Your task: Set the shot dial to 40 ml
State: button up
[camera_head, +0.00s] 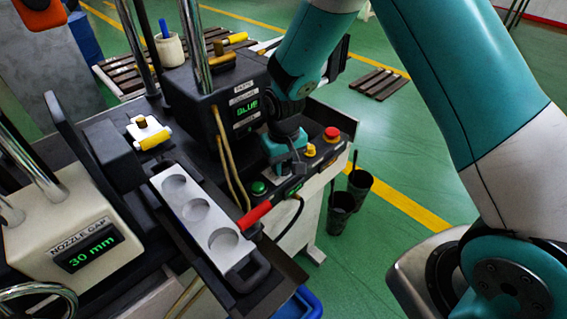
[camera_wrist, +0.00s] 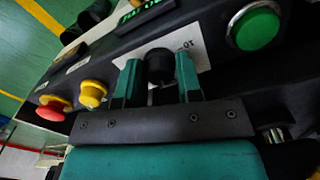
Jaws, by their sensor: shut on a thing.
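The shot dial is a black round knob (camera_wrist: 160,66) on a pale scale plate (camera_wrist: 192,42) in the wrist view. My gripper (camera_wrist: 159,90) has its two teal fingers on either side of the knob and is shut on it. The visible scale mark is seen at an angle, and the pointer's setting cannot be read. A green-digit display (camera_wrist: 140,3) is cut off at the top edge. In the head view my gripper (camera_head: 297,168) is at the front panel of the black dispenser (camera_head: 205,90) and hides the dial.
A green button (camera_wrist: 257,27), a yellow knob (camera_wrist: 92,94) and a red button (camera_wrist: 51,113) flank the dial. A white mould with round cavities (camera_head: 196,209) and a red handle (camera_head: 254,216) lie nearby. A unit reading 30 mm (camera_head: 92,253) stands left.

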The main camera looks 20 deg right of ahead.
aim_at(284, 165)
jog(key=m, duration=0.4)
jog(key=shift+m, duration=2.3)
jog(key=o, duration=0.9)
jog(key=shift+o, duration=0.2)
notch_tip(284, 165, up, 18)
jog(key=b, duration=0.1)
jog(key=shift+f, duration=0.25)
